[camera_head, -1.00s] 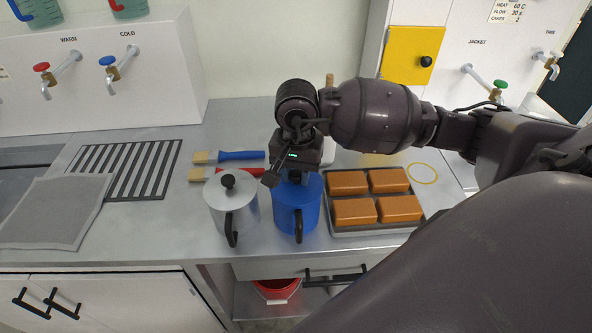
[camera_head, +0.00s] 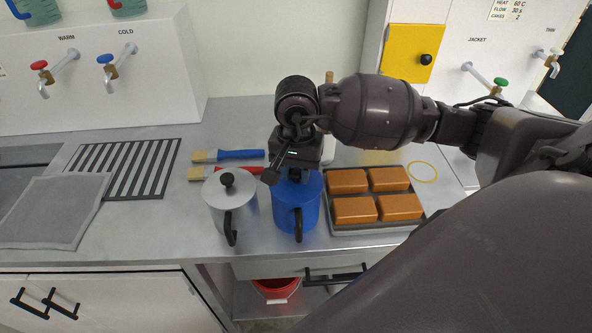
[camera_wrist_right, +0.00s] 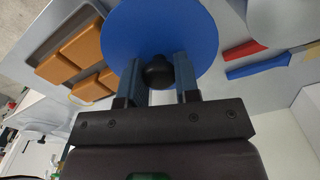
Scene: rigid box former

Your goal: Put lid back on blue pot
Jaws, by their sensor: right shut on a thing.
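The blue pot (camera_head: 297,212) stands upright on the counter, with its black handle toward the front. Its blue lid (camera_wrist_right: 160,35) fills the top of the right wrist view, with a black knob (camera_wrist_right: 158,72) at its middle. My right gripper (camera_wrist_right: 166,72) is shut on the lid's knob, one finger on each side. In the head view my right gripper (camera_head: 290,172) is directly above the blue pot and hides much of its top. The lid is at the pot's mouth, but I cannot tell whether it is fully seated. My left gripper is not in view.
A grey pot (camera_head: 232,205) with its lid on stands close left of the blue pot. A tray (camera_head: 332,229) of orange-brown blocks is close on the right. A blue brush (camera_head: 240,155) and a red brush (camera_head: 240,171) lie behind. A slotted drain (camera_head: 130,170) is farther left.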

